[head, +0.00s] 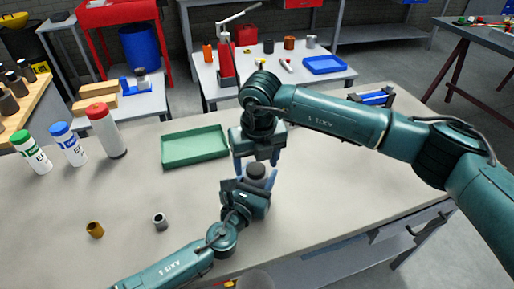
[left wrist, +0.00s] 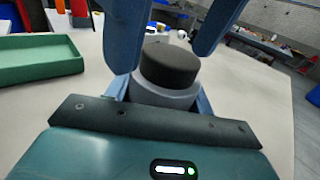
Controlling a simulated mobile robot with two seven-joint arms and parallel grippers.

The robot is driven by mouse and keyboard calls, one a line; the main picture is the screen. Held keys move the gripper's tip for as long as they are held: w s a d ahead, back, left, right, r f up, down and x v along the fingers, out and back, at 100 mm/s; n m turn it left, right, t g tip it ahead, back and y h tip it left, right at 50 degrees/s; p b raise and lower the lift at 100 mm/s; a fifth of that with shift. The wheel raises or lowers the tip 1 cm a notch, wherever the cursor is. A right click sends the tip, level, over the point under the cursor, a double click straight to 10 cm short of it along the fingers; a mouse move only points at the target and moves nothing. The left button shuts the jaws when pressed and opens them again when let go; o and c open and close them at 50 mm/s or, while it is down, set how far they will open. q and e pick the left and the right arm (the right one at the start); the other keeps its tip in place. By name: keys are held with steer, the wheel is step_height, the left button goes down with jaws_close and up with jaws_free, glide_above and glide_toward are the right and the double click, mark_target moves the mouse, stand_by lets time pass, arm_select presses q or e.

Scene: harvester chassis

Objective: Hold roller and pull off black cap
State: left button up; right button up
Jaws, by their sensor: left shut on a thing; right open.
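A grey roller (left wrist: 165,95) stands upright with a black cap (left wrist: 168,66) on its top end. The cap also shows in the head view (head: 257,170). My left gripper (head: 250,182) is shut on the roller below the cap, and its blue fingers flank the grey body in the left wrist view. My right gripper (head: 256,159) points down from above and is open. In the left wrist view its two blue fingers (left wrist: 172,40) stand apart on either side of and above the cap, with a visible gap. The roller's lower part is hidden by my left gripper.
A green tray (head: 195,149) lies just left of the grippers on the bench (head: 330,190). White bottles with green (head: 32,152), blue (head: 69,144) and red (head: 106,132) caps stand at the left. A brass bushing (head: 95,229) and grey ring (head: 160,221) lie in front.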

steer(key=shift+f, duration=0.55)
steer(key=c, duration=1.2)
steer(key=shift+r, duration=0.2)
steer(key=shift+c, duration=0.2)
steer(key=shift+r, duration=1)
